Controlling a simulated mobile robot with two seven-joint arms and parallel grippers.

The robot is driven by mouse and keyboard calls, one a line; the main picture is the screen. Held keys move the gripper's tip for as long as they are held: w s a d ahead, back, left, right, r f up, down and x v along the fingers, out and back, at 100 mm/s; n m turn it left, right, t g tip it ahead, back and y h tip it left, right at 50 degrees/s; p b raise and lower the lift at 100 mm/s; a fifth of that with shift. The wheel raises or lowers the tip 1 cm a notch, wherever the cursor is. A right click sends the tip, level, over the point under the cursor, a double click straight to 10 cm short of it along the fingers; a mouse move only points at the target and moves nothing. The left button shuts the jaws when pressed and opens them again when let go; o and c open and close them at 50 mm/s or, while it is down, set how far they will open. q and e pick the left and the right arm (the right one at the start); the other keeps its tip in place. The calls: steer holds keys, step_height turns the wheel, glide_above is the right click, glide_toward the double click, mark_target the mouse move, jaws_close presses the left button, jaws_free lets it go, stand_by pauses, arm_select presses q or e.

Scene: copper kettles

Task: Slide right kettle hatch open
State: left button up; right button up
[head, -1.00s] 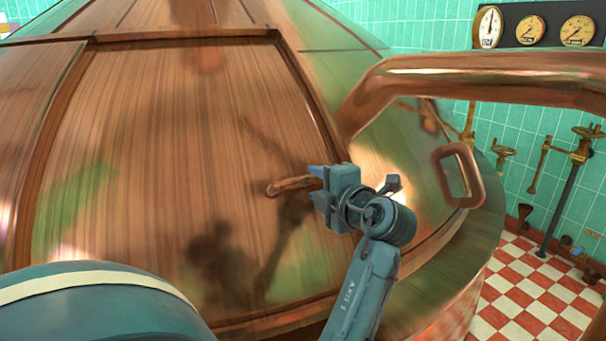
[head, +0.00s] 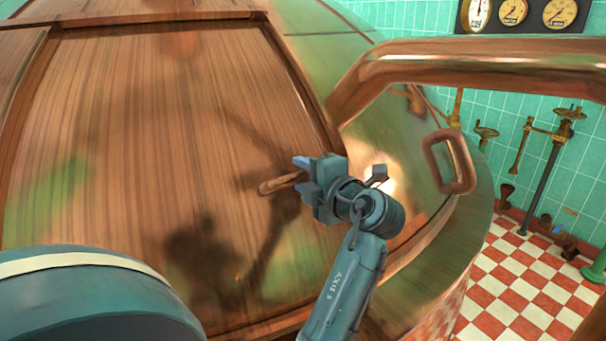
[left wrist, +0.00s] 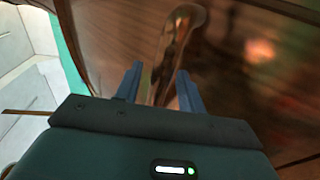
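The kettle hatch (head: 130,130) is a large brown copper panel in a raised frame on the domed kettle. Its bar handle (head: 281,184) stands out near the hatch's right side. My left gripper (head: 301,175) is at this handle in the head view, its blue fingers pointing left. In the left wrist view, the fingers (left wrist: 159,88) are apart, with the handle (left wrist: 181,32) running between them. I see a gap beside the handle, so the fingers look open around it. The handle's near end is hidden by the gripper. My right gripper is not in view.
A thick copper pipe (head: 470,68) arches over the kettle's right side. A copper loop handle (head: 449,163) is below it. Gauges (head: 513,12) and valves (head: 548,130) are on the green tiled wall.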

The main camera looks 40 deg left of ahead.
arm_select(q)
jaws_close()
stand_by(0.3)
stand_by(0.3)
